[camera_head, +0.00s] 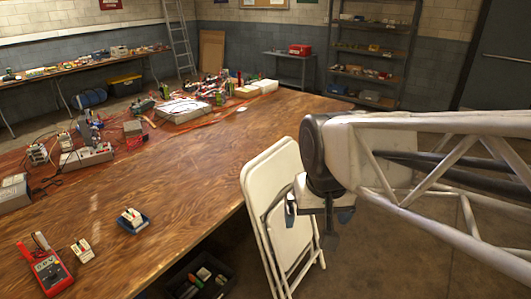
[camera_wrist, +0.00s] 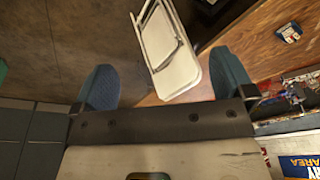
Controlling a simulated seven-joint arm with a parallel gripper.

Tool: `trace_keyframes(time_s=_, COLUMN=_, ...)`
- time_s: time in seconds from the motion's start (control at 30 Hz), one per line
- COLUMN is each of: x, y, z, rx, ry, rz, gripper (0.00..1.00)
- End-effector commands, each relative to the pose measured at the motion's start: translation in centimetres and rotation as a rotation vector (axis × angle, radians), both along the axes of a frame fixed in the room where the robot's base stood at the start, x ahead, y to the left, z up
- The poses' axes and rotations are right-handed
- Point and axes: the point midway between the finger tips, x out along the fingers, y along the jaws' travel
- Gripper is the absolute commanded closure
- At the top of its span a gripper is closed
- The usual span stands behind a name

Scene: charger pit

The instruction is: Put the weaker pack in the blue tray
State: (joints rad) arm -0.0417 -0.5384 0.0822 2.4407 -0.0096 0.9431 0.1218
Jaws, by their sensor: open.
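A small blue tray (camera_head: 146,227) lies on the wooden table, with a white pack (camera_head: 131,215) in it. It also shows small in the wrist view (camera_wrist: 292,38). Another white pack (camera_head: 82,251) with coloured marks lies on the table, left of the tray. A red meter (camera_head: 52,275) with a lit display lies beside that pack; I cannot read the display surely. My gripper (camera_head: 318,212) is open and empty, off the table's right edge, well away from packs and tray. Its two blue fingers stand wide apart in the wrist view (camera_wrist: 160,65).
A white folded chair (camera_head: 272,190) leans at the table's edge, close to my gripper. A dark bin (camera_head: 205,275) with small items is below the edge. Chargers, cables and tools clutter the table's far left. The table's middle (camera_head: 210,165) is clear.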

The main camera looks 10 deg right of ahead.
Motion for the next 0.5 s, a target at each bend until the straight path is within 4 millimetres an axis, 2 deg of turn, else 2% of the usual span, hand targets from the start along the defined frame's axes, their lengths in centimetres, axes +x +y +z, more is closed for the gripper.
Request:
trace_keyframes(time_s=0.1, x=-2.6, y=-0.9, z=-0.8, rx=-0.010, ry=-0.010, rz=0.020, gripper=0.00)
trace_keyframes(time_s=0.2, x=-4.1, y=-1.3, z=-1.4, rx=-0.017, ry=-0.014, rz=0.036, gripper=0.00)
trace_keyframes(time_s=0.33, x=-5.2, y=-1.7, z=-1.9, rx=-0.022, ry=-0.017, rz=0.048, gripper=0.00)
trace_keyframes(time_s=0.5, x=-5.5, y=-1.7, z=-2.1, rx=-0.024, ry=-0.017, rz=0.053, gripper=0.00)
